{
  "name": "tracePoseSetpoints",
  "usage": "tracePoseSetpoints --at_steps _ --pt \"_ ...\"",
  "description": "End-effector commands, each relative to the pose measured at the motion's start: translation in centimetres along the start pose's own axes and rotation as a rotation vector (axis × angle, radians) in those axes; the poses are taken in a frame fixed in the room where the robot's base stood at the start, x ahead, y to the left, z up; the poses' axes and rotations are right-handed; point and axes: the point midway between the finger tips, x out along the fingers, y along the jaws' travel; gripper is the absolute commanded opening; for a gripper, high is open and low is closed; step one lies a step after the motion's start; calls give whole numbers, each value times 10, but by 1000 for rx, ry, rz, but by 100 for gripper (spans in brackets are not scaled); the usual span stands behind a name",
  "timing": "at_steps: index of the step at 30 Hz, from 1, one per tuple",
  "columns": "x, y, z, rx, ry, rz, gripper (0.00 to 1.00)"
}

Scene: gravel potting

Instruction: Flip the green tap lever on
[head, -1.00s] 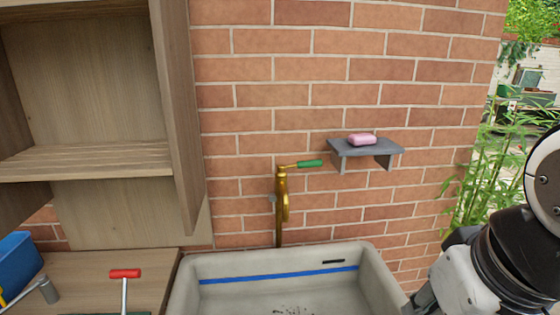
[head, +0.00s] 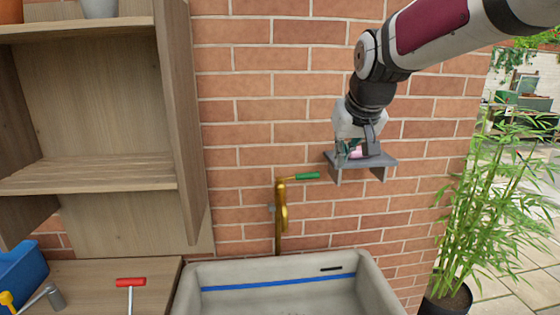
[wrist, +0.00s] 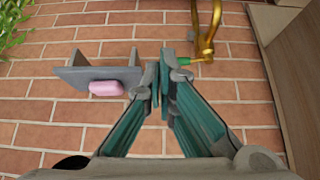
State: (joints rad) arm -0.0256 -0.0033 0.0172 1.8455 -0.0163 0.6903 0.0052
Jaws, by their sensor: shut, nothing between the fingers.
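The green tap lever (head: 307,176) sits on top of the brass tap (head: 280,212) and points right, along the brick wall. In the wrist view, which looks upside down, the lever (wrist: 189,61) points left from the tap (wrist: 207,38), and its outer end is partly hidden by a fingertip. My gripper (head: 344,155) is at the left part of the grey wall shelf, a little right of and above the lever's end. In the wrist view its fingertips (wrist: 159,75) are together, empty, close beside the lever's green end. I cannot tell if they touch.
A pink soap (wrist: 106,88) lies on the grey shelf (head: 387,161), close to my fingers. A stone sink (head: 390,290) with a blue stripe stands below the tap. A wooden shelf unit (head: 187,120) is at left, a bamboo plant (head: 490,190) at right.

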Motion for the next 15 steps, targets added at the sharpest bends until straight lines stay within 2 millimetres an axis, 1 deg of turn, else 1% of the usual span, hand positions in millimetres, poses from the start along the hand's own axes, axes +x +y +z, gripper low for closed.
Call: tracePoseSetpoints --at_steps 1,6,9,12,15 --pt "11 -2 -16 -2 10 -3 0" --pt "48 -8 -64 -8 59 -12 0" --pt "70 -12 -88 -10 85 -17 0" --pt "88 -15 -105 -12 108 -21 0" --pt "102 -17 -117 -12 123 -24 0"
